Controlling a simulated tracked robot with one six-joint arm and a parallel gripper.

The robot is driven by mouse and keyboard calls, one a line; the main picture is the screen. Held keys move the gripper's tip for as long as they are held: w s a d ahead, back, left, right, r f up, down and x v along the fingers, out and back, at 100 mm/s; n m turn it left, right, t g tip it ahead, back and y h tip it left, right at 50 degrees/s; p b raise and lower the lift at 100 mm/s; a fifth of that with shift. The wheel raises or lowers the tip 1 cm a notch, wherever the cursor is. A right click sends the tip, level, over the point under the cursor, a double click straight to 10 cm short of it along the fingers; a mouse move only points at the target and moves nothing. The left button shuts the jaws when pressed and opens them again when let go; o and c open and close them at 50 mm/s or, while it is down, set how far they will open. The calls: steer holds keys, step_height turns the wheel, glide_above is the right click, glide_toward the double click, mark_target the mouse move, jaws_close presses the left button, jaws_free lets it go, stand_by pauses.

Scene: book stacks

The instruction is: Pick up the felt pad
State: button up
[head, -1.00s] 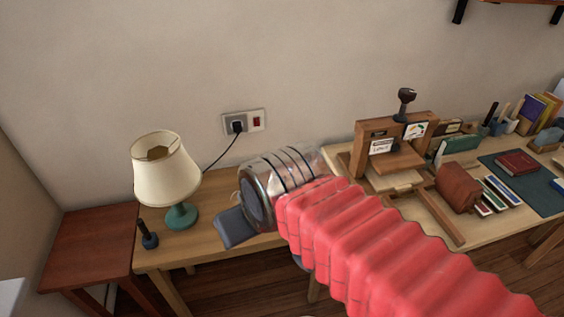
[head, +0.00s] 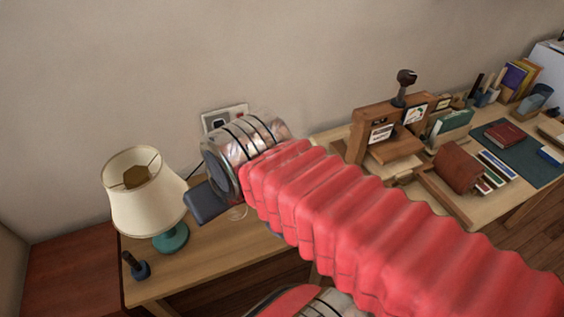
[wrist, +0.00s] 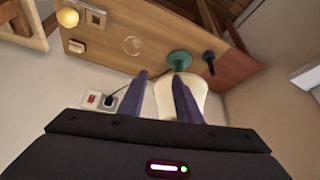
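I cannot make out a felt pad for certain in either view. In the wrist view, which is turned upside down, my gripper (wrist: 160,76) has its two dark fingers apart with nothing held between them. It points toward the lamp and the wooden desk (wrist: 145,60), clear of the desktop. A small tan square (wrist: 75,47) lies flat near the desk's edge, too small to identify. In the head view my red arm covers part of the desk (head: 190,265), and my fingers are not clearly seen.
A lamp (head: 145,195) with a green base stands on the left desk beside a dark-handled tool (head: 135,266). A wooden press (head: 377,135), books (head: 505,133) and stationery crowd the right table. A reddish side table (head: 65,275) is at left.

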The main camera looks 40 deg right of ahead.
steer(key=shift+o, duration=0.2)
steer(key=o, duration=0.3)
steer(key=shift+w+d, duration=0.1)
steer(key=shift+w, duration=0.05)
steer(key=o, duration=0.8)
steer(key=shift+m, duration=0.3)
steer(key=w+d, duration=0.3)
steer(key=w, duration=0.2)
steer(key=w+d+f, duration=0.1)
steer(key=w+d, duration=0.1)
steer(key=w, duration=0.1)
steer(key=shift+d, duration=0.3)
steer(key=w+d+f, duration=0.4)
steer(key=w+d, duration=0.3)
steer(key=d, duration=0.2)
steer(key=w+d+f+m, duration=0.1)
steer(key=d+f, duration=0.4)
steer(key=d, duration=0.2)
steer(key=w+d+f+m+h, duration=0.1)
steer(key=w+d+f, duration=0.1)
steer(key=d+f, duration=0.2)
steer(key=w+d+f+g, duration=0.1)
steer(key=d+f, duration=0.4)
steer(key=d, duration=0.5)
steer(key=shift+w+d+f+m, duration=0.15)
steer(key=shift+w+f+m, duration=0.05)
steer(key=shift+f+m, duration=0.2)
